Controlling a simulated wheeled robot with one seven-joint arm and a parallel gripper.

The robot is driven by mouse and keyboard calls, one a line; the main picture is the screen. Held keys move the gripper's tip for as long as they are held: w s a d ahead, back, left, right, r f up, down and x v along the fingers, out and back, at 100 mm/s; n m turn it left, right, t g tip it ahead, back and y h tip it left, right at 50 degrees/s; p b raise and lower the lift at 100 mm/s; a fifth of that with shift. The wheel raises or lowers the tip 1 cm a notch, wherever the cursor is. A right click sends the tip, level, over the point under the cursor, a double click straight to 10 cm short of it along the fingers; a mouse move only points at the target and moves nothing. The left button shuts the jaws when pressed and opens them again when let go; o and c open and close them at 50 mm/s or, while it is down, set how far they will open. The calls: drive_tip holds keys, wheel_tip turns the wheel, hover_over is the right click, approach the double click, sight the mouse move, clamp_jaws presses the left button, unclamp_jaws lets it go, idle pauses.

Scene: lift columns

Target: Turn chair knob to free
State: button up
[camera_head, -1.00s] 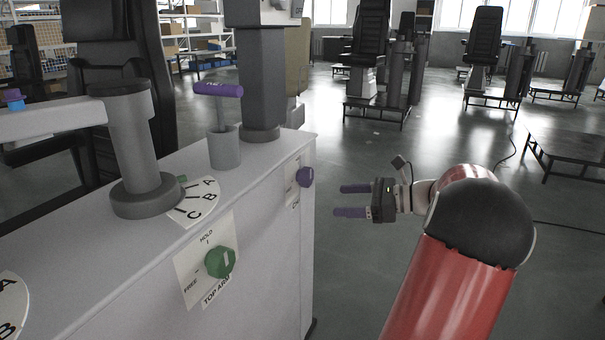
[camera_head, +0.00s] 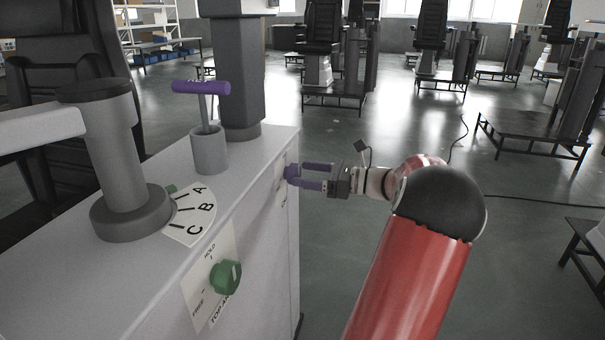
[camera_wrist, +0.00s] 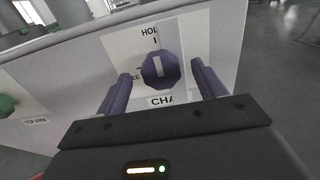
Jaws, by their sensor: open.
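The purple chair knob (camera_wrist: 161,69) sits on a white label plate (camera_wrist: 190,45) on the side of the grey cabinet. In the wrist view its white mark points up toward "HOLD"; "CHA" shows below it and the FREE lettering is partly hidden by a finger. My gripper (camera_wrist: 160,87) is open, with one purple finger on each side of the knob and a visible gap to each. In the head view the fingertips of my gripper (camera_head: 306,175) are at the knob (camera_head: 291,174), which they partly cover.
A green knob (camera_head: 226,277) on its own "TOP ARM" plate is nearer on the same cabinet side. A purple T-handle (camera_head: 201,88) and a grey column (camera_head: 112,165) stand on the cabinet top (camera_head: 75,275). Open floor lies to the right.

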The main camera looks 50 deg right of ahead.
drive_tip(key=shift+w+a, duration=0.35)
drive_tip(key=shift+w, duration=0.3)
drive_tip(key=c, duration=1)
drive_tip(key=shift+o, duration=0.2)
